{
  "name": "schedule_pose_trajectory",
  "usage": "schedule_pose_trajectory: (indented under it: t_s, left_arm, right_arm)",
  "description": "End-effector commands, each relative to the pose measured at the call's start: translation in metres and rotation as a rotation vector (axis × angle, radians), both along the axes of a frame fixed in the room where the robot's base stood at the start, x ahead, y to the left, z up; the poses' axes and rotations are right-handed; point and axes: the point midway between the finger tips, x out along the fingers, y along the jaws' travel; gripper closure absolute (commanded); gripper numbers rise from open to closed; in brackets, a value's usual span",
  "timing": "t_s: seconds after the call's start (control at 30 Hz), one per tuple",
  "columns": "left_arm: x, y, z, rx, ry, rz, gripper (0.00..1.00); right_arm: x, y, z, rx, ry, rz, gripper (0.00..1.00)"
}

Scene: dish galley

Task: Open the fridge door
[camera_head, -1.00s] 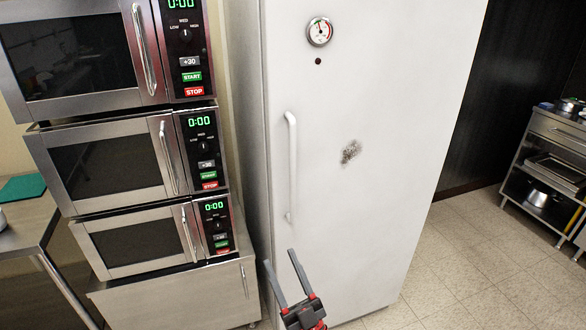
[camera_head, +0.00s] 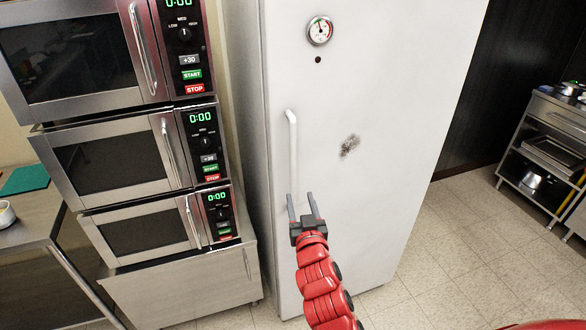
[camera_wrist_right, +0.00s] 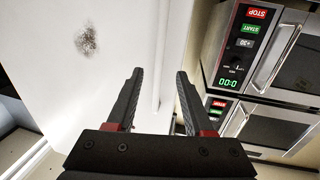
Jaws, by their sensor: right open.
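The white fridge door (camera_head: 390,130) stands shut, tall and flat. Its white vertical bar handle (camera_head: 293,150) is on the door's left side; its lower end is behind my right gripper (camera_head: 301,200). That gripper is open and empty, its two dark fingers pointing up toward the handle's lower part. In the right wrist view, the handle (camera_wrist_right: 157,60) shows as a pale upright bar in the gap between the open fingertips (camera_wrist_right: 158,75). I cannot tell whether the fingers reach around it. My left gripper is not in view.
Three stacked microwaves (camera_head: 112,150) stand close left of the fridge on a steel cabinet (camera_head: 195,285). A steel counter (camera_head: 30,235) is at far left. Tiled floor (camera_head: 445,255) is open to the right, with a steel shelf cart (camera_head: 545,150) beyond.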

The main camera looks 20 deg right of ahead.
Motion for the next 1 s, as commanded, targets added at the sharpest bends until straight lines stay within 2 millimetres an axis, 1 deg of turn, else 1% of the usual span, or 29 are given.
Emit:
schedule_pose_trajectory:
  t_s: [0.03,0.3,0.6,0.8,1.0]
  left_arm:
    - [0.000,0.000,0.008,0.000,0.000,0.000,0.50]
    - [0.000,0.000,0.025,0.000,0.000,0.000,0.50]
    - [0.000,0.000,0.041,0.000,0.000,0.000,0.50]
    - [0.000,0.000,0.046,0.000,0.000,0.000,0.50]
    - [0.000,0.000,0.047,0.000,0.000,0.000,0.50]
  right_arm:
    - [0.010,-0.002,0.004,0.000,0.003,-0.001,0.48]
    - [0.058,-0.009,0.004,0.000,0.001,0.000,0.48]
    - [0.104,-0.016,0.003,0.001,0.001,0.001,0.48]
    - [0.122,-0.020,0.003,0.001,-0.001,0.000,0.48]
    - [0.127,-0.020,0.001,0.001,0.000,0.002,0.48]
